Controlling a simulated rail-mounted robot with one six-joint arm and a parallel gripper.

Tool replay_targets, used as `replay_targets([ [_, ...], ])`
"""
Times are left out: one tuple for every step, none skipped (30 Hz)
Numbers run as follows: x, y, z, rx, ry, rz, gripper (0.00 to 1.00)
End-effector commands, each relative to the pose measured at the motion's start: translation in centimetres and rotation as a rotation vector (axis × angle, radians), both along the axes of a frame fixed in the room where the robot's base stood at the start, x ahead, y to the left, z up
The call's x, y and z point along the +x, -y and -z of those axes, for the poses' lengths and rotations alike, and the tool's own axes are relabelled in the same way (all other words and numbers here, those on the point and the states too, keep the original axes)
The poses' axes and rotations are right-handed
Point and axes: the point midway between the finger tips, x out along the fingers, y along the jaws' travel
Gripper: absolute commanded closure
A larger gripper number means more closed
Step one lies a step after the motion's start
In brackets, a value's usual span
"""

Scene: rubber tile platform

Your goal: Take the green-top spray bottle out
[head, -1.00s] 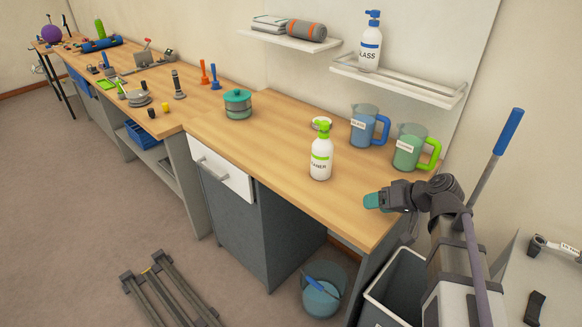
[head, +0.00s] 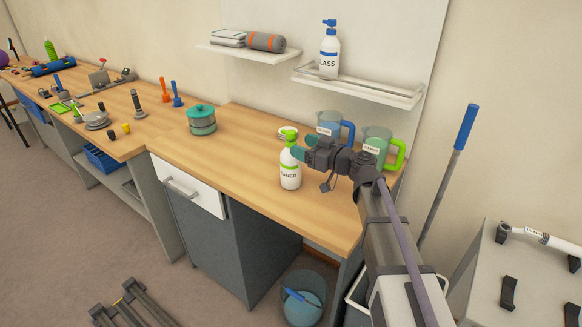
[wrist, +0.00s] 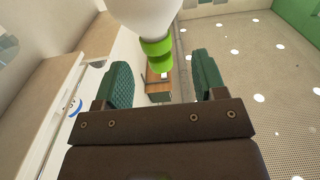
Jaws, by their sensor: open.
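The green-top spray bottle (head: 290,172) has a white body labelled CLEANER and stands upright on the wooden worktop (head: 240,165). My gripper (head: 303,146) is open, just right of the bottle's top, and its teal fingers overlap the spray head in the head view. In the wrist view, the bottle's white body and green neck (wrist: 157,50) show inverted at the top. The neck lies in line with the gap between the open fingers of my gripper (wrist: 160,62). I cannot tell whether a finger touches the bottle.
A blue-handled jug (head: 330,123) and a green-handled jug (head: 376,140) stand behind my arm. A wall shelf (head: 360,88) holds a blue-top spray bottle (head: 329,52). The worktop's front is clear.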

Motion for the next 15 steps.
replay_targets([
  [0.5,-0.5,-0.1,0.0,0.0,-0.002,0.36],
  [0.8,-0.8,-0.1,0.0,0.0,-0.002,0.36],
  [1.3,-1.4,-0.2,0.0,0.0,-0.003,0.36],
  [1.7,-1.9,-0.3,0.0,0.0,-0.003,0.36],
  [2.1,-2.4,-0.3,0.0,0.0,-0.003,0.36],
  [2.5,-3.0,-0.2,0.0,0.0,-0.003,0.36],
  [2.7,-3.5,-0.2,0.0,0.0,-0.004,0.36],
  [2.8,-3.8,-0.2,0.0,0.0,-0.003,0.36],
  [2.9,-4.0,-0.2,0.0,0.0,-0.002,0.36],
  [2.9,-4.0,-0.2,0.0,0.0,-0.001,0.36],
  [2.9,-4.0,-0.2,0.0,0.0,-0.001,0.36],
  [2.9,-4.0,-0.2,0.0,0.0,-0.001,0.36],
  [2.9,-4.0,-0.2,0.0,0.0,-0.001,0.36],
  [2.8,-4.0,-0.2,0.0,0.0,-0.001,0.36],
  [2.8,-4.0,-0.2,0.0,0.0,-0.001,0.38],
])
